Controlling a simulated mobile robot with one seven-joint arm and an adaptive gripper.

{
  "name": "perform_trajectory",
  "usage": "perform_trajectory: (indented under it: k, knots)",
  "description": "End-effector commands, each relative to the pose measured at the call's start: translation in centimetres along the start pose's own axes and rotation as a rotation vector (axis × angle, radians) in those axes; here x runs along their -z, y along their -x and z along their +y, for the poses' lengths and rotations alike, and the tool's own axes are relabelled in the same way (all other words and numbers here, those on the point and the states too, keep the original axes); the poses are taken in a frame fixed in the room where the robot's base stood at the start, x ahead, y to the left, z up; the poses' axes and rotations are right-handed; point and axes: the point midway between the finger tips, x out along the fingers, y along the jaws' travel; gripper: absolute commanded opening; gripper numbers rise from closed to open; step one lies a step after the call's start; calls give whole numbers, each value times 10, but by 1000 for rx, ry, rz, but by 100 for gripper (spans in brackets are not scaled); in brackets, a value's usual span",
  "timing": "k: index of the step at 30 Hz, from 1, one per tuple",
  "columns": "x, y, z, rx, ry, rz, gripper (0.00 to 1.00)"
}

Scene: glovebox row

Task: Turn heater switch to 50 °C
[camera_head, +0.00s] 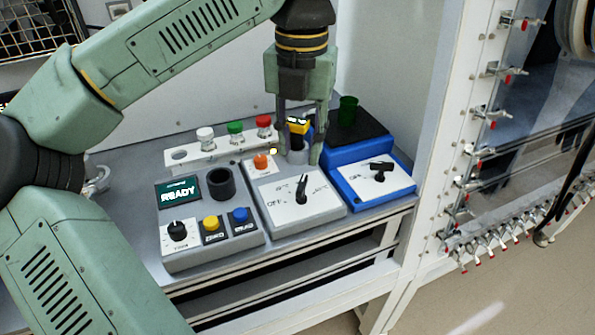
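A grey box (318,213) with a white sloped face carries a black rotary switch (302,190). Its lever points up, leaning slightly right. OFF is printed at lower left and two °C marks at upper left and right, their numbers too small to read. A blue unit (345,190) at right has another black rotary switch (381,168), its lever roughly sideways; its labels are small. I cannot tell from labels which is the heater. My gripper (299,155) points down behind the grey box's switch, fingers apart, around or in front of a yellow-topped item (298,125) in a grey holder.
A dark green cup (347,110) stands on the blue unit's black plate. Left are a READY screen (178,192), a black knob (177,228), yellow (211,223) and blue (239,215) buttons. Behind stands a rack (205,155) with white, green and red tops.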

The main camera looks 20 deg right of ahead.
Motion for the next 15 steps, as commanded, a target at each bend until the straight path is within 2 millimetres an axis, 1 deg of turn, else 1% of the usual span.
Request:
perform_trajectory:
  k: [3, 9, 12, 15]
  knots:
    - [1, -22, 0, 3, -1, 3, 30]
    - [1, -58, -1, 5, -3, 1, 30]
    - [0, -71, -1, 4, -1, 1, 30]
    - [0, -80, -1, 3, -1, 0, 30]
